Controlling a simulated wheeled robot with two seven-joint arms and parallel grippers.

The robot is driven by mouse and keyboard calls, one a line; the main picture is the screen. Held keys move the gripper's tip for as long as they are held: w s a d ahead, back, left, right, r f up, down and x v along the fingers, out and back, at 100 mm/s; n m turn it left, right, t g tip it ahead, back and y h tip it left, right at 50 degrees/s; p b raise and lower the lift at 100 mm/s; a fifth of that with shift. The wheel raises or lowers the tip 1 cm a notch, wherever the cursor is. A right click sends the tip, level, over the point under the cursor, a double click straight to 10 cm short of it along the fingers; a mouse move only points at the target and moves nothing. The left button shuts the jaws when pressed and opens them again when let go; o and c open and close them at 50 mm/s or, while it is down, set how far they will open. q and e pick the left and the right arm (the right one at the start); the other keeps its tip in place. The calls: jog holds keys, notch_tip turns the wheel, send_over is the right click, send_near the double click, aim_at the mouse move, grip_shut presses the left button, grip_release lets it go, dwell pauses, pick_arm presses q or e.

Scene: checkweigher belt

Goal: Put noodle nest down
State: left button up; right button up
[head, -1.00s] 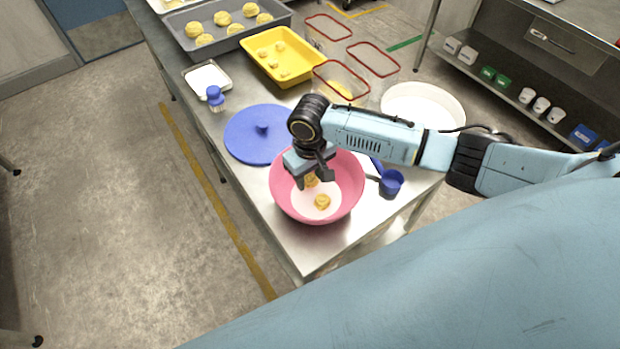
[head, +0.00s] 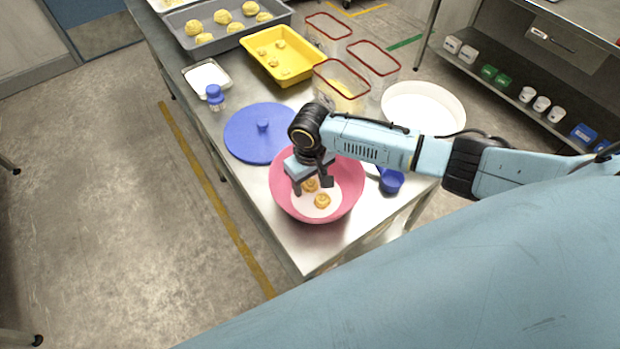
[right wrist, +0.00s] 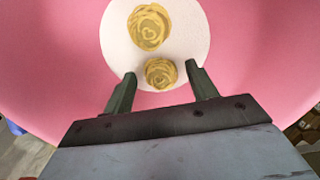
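A pink bowl (head: 283,200) with a pale round bottom stands near the front end of the steel table. Two yellow noodle nests lie in it. One nest (head: 310,184) is close to my right gripper (head: 312,187), which points down into the bowl; the other nest (head: 322,200) lies nearer the front. In the right wrist view the gripper's fingers (right wrist: 161,72) are apart, with one nest (right wrist: 160,73) between or just beyond their tips and a visible gap on each side. The second nest (right wrist: 149,27) lies farther up the picture. My left gripper is not in view.
A blue lid (head: 250,145) lies left of the bowl and a blue scoop (head: 391,181) right of it. Behind are a yellow tray (head: 283,75), a grey tray with several nests (head: 180,32), red-rimmed clear containers (head: 372,68) and a white round tub (head: 440,92).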

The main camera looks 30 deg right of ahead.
aim_at(310, 182)
jog(key=shift+r, duration=0.1)
notch_tip(310, 182, up, 13)
jog(key=p, duration=0.1)
dwell(0.6)
dwell(0.4)
